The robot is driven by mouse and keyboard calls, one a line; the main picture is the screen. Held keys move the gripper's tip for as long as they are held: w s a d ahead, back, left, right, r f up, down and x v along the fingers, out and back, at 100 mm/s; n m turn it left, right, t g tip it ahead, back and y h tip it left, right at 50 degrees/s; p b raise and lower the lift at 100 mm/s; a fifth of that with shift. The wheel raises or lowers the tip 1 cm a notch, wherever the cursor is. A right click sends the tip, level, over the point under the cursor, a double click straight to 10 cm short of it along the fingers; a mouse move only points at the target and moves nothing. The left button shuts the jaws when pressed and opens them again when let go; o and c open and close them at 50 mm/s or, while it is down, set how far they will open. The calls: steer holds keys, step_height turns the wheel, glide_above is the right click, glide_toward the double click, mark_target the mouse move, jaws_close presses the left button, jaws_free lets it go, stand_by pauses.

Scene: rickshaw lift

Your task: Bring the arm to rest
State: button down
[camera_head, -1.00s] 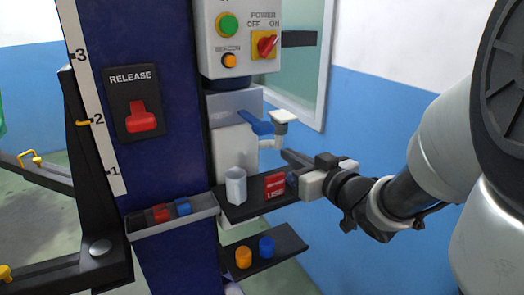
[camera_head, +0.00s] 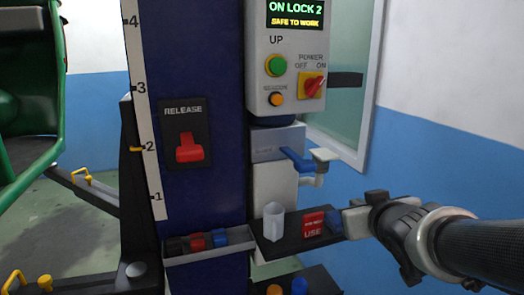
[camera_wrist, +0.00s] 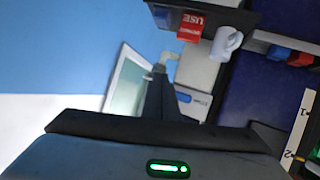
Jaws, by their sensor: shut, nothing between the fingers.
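My gripper (camera_head: 340,218) is at the right in the head view, beside the right end of a dark shelf that carries a white cup and a red box. Its fingers are together with nothing between them; I cannot tell whether they touch the shelf. My dark forearm runs from it to the lower right edge. In the wrist view my gripper's dark fingers (camera_wrist: 160,88) point up the picture, in front of the window and a pale panel. The shelf with the cup and red box hangs at the top of that tilted view.
A blue lift column (camera_head: 205,60) carries a red release lever (camera_head: 189,148). The control box (camera_head: 285,70) reads "ON LOCK 2, SAFE TO WORK". A blue-handled valve (camera_head: 298,160), white cup (camera_head: 273,222) and red box (camera_head: 313,224) are near the gripper. Bare wall lies to the right.

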steer(key=s+a+f+m+g, duration=0.1)
steer(key=s+a+g, duration=0.25)
steer(key=s, duration=0.55)
steer(key=s+a+f+m+g, duration=0.1)
steer(key=s+a+f+g, duration=0.2)
steer(key=s, duration=0.5)
step_height(320, 180, up, 24)
steer(key=s+a+g+y+p, duration=0.1)
steer(key=p, duration=2.2)
steer(key=shift+r+p, duration=0.15)
steer(key=shift+p, duration=0.15)
steer(key=shift+s, duration=0.1)
